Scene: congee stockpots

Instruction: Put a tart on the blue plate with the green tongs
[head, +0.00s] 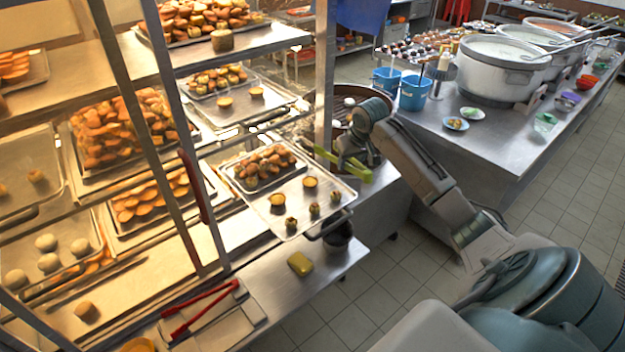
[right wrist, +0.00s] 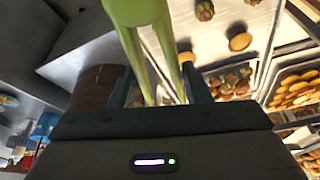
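My right gripper (head: 352,152) is shut on the green tongs (head: 357,172), which are held by the front right of a metal tray (head: 340,198). In the right wrist view the tongs (right wrist: 140,12) extend away from the gripper (right wrist: 160,95); their tips are out of frame. Round yellow tarts lie on the tray: one tart (head: 310,182) and another tart (head: 277,200) are at the tongs' left, apart from them. A tart (right wrist: 240,42) also shows in the right wrist view. My left gripper is not in view.
The tray also holds a pastry pile (head: 265,166) and several small dark pastries (head: 291,224). Metal shelf posts (head: 325,70) stand close to the tray. Red tongs (head: 200,312) lie on the lower counter. Blue tubs (head: 414,93) and large pots (head: 497,75) stand behind the plate.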

